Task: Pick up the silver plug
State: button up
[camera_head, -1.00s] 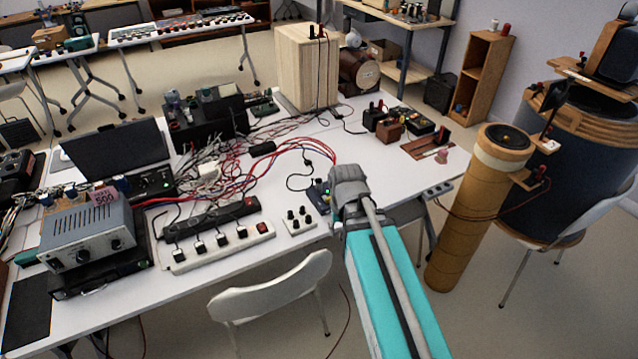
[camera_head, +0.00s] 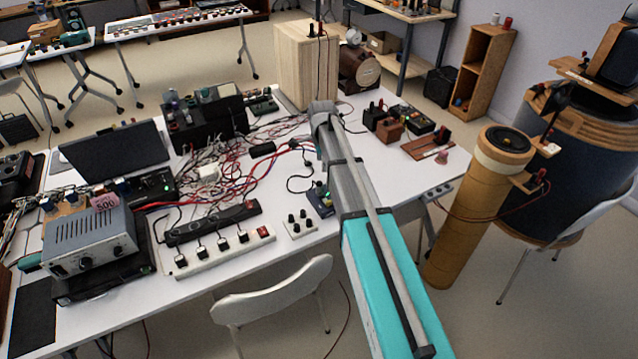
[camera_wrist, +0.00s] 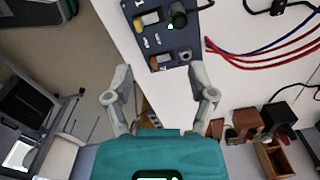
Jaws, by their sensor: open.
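A small silver-grey round piece (camera_wrist: 185,55), which looks like the silver plug, sits at the near right corner of a dark blue box (camera_wrist: 162,38) in the wrist view. A yellow plug, an orange plug and a black knob are also on that box. The box shows in the head view (camera_head: 320,203), just left of my arm; the silver piece is too small to make out there. My gripper (camera_wrist: 160,68) is open and empty, its fingertips apart near the box's near edge. In the head view, my arm hides the fingers.
Red and blue cables (camera_wrist: 265,52) run right from the box. A white power strip (camera_head: 222,248) and a small white panel with black knobs (camera_head: 299,223) lie left of it. Brown and black boxes (camera_head: 390,130) stand right of my arm. A white chair (camera_head: 275,290) stands before the table.

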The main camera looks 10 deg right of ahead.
aim_at(319, 182)
jog(key=w+m, duration=0.1)
jog(key=w, duration=0.2)
jog(key=shift+w+r+m, duration=0.1)
jog(key=shift+r+m, duration=0.1)
jog(key=shift+m, duration=0.2)
notch_tip(319, 182, down, 9)
jog(key=b, duration=0.8)
jog(key=shift+r, duration=0.15)
jog(key=shift+b, duration=0.3)
jog(key=shift+a+f+b, duration=0.1)
jog(key=shift+f+b, duration=2.4)
jog(key=shift+f, duration=0.1)
grip_shut()
